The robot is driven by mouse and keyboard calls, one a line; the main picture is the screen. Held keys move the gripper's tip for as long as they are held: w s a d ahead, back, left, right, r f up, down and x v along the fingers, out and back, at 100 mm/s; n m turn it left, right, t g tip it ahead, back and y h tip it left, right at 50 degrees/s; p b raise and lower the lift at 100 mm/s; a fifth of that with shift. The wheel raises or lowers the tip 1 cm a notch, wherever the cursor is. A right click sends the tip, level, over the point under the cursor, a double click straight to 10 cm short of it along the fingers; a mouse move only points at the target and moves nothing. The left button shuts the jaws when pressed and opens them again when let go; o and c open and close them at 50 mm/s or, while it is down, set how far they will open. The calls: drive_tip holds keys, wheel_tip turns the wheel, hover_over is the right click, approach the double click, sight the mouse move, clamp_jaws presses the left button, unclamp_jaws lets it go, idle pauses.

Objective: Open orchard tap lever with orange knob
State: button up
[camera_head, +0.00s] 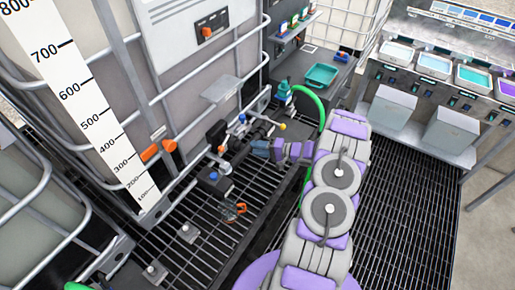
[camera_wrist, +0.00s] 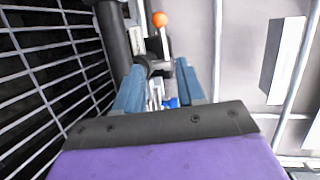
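The orange ball knob (camera_wrist: 160,18) shows in the wrist view, at the end of a lever just beyond my fingertips. A grey valve part (camera_wrist: 153,66) below it lies between the fingertips; I cannot tell whether they touch it. My gripper (camera_wrist: 158,66) has its two blue-grey fingers apart. In the head view my gripper (camera_head: 262,148) reaches left to the dark manifold pipe (camera_head: 240,150) low in front of the tote. The fingertips and the lever are hard to make out there.
The white tote (camera_head: 205,75) with its wire cage stands behind the manifold. Blue (camera_head: 242,118) and yellow (camera_head: 282,126) knobs sit close by. A green hose (camera_head: 318,103) curves beside my arm. Dark grating (camera_head: 400,200) covers the floor. Benches with bins (camera_head: 436,64) stand at the right.

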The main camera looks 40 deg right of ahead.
sight(223, 145)
drive_tip(key=shift+d+b, duration=0.2)
drive_tip(key=shift+b, duration=0.25)
drive_tip(key=shift+s+d+r+b, duration=0.2)
drive_tip(key=shift+s+d+b, duration=0.25)
drive_tip(key=shift+b, duration=0.95)
drive_tip(key=shift+s+a, duration=0.1)
drive_tip(key=shift+a, duration=0.05)
drive_tip(key=b+x, duration=0.1)
drive_tip(key=x, duration=1.6)
drive_tip(key=shift+a, duration=0.25)
drive_tip(key=shift+c, duration=0.4)
clamp_jaws()
drive_tip(key=shift+f, duration=0.1)
